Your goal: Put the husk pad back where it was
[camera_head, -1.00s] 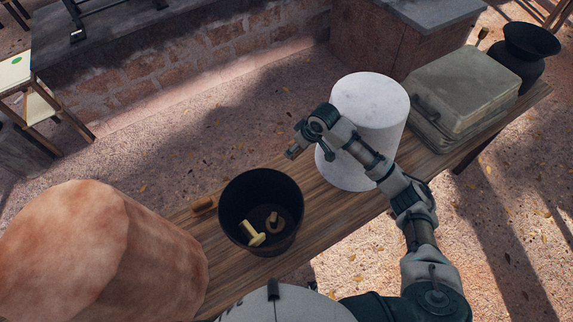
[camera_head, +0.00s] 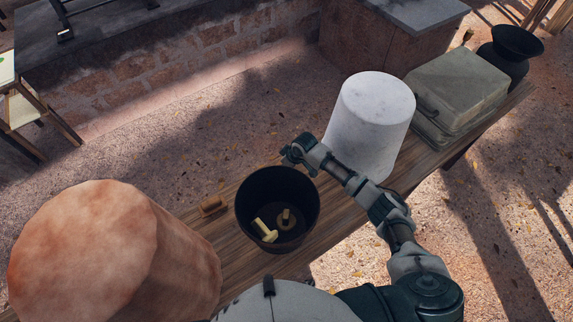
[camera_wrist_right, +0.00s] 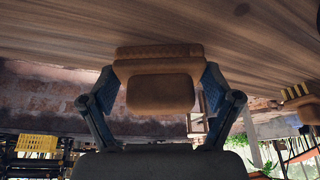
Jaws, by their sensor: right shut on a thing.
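The husk pad (camera_wrist_right: 160,92) appears in the right wrist view as a brown, stepped, rounded block. My right gripper (camera_wrist_right: 160,85) is shut on it, with one finger on each side and the table top behind it. In the head view my right arm reaches in from the right, and its end (camera_head: 288,158) is just behind the dark bucket; its fingers and the pad in them are not clear there. A small brown block (camera_head: 212,206) lies on the table left of the bucket. My left gripper is not in view.
The dark bucket (camera_head: 243,215) holds yellowish pieces. A white cylinder (camera_head: 370,120) stands right of my forearm, with a grey-green case (camera_head: 460,90) and a black pot (camera_head: 512,50) beyond. A large reddish rounded object (camera_head: 110,250) fills the lower left. The wooden table (camera_head: 225,235) is narrow.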

